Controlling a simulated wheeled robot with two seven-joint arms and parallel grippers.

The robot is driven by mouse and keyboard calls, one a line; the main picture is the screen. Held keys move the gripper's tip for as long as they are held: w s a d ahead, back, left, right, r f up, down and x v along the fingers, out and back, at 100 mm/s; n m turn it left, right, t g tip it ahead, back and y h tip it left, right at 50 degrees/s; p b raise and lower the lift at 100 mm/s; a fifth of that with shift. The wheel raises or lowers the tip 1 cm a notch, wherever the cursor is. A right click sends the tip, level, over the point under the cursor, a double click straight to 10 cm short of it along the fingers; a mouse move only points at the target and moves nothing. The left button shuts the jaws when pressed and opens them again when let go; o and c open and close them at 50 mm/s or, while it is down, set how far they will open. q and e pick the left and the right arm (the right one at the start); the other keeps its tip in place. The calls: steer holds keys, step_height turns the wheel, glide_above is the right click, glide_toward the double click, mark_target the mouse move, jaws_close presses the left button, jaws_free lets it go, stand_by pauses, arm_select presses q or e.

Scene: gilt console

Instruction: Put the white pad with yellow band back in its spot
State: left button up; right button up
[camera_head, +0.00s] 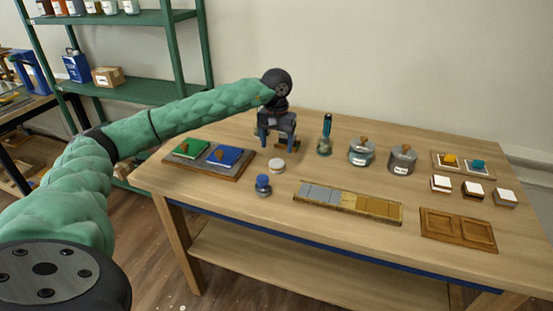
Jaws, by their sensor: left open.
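Three small white-topped blocks stand in a row at the right of the table: a left one (441,184), a middle one (472,190) and a right one (505,197). They are too small for me to tell which has a yellow band. A round white piece (276,166) lies left of centre. My left gripper (277,139) is open over the back left of the table, far left of the blocks. A small brown thing (289,146) shows partly below it; I cannot tell whether they touch. My right gripper is out of view.
A board (238,175) holds green and blue pads with brown knobs. A blue-capped jar (263,186), a long sectioned tray (348,203), two lidded jars (361,152), a teal-handled tool in a holder (325,137), a two-part wooden tray (457,230) and a board with yellow and teal pieces (463,165) stand around.

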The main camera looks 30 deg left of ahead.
arm_select(q)
steer(key=shift+r+b, duration=0.3)
steer(key=shift+r, duration=1.6)
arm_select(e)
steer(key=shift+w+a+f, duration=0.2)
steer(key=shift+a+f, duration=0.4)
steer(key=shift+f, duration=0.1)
arm_select(q)
steer(key=shift+s+f, duration=0.1)
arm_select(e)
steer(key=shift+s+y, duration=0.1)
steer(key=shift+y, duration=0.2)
